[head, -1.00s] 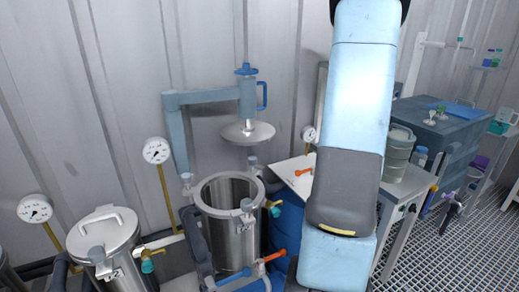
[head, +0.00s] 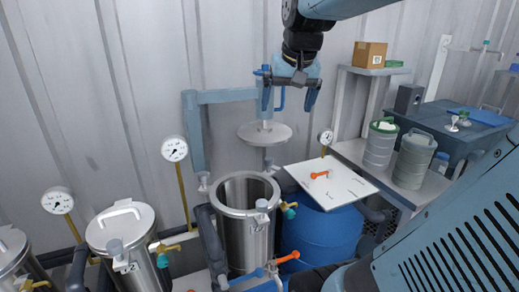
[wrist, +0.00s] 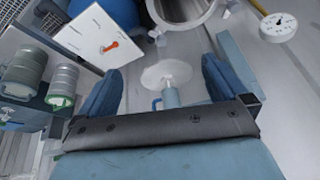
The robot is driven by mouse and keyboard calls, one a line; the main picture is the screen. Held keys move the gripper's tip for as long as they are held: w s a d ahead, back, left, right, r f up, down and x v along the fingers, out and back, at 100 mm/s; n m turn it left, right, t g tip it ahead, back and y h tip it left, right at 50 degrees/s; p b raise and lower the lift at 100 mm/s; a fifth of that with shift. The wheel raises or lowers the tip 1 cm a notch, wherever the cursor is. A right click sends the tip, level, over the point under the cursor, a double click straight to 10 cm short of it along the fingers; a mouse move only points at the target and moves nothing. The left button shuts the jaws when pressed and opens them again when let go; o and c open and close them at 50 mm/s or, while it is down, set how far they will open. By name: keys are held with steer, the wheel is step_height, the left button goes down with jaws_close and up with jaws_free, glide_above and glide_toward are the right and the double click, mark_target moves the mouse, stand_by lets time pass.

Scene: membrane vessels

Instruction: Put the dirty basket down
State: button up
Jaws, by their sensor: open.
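My gripper (head: 287,104) is open and empty, high above the open steel vessel (head: 245,192), in front of the blue swing arm that carries the vessel's lid (head: 264,134). Two grey cylindrical baskets stand upright side by side on the bench at the right: one with a green rim (head: 379,145) and one with a grey rim (head: 413,160). I cannot tell which is dirty. In the wrist view my gripper (wrist: 164,68) has nothing between its fingers, the lid (wrist: 166,74) shows beyond them, and both baskets (wrist: 27,68) (wrist: 63,86) stand at the left.
A white board with an orange handle (head: 330,182) lies over a blue drum (head: 320,232). A closed steel vessel (head: 120,225) stands left of the open one. A cardboard box (head: 369,55) sits on a shelf. Pressure gauges (head: 174,149) rise on thin yellow posts.

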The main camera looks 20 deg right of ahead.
steer(key=s+a+f+n+t, duration=0.1)
steer(key=s+a+f+n, duration=0.2)
steer(key=s+a+f, duration=0.4)
steer(key=shift+s+a+n+y, duration=0.2)
steer(key=shift+s+n+y, duration=0.1)
steer(key=shift+s, duration=0.85)
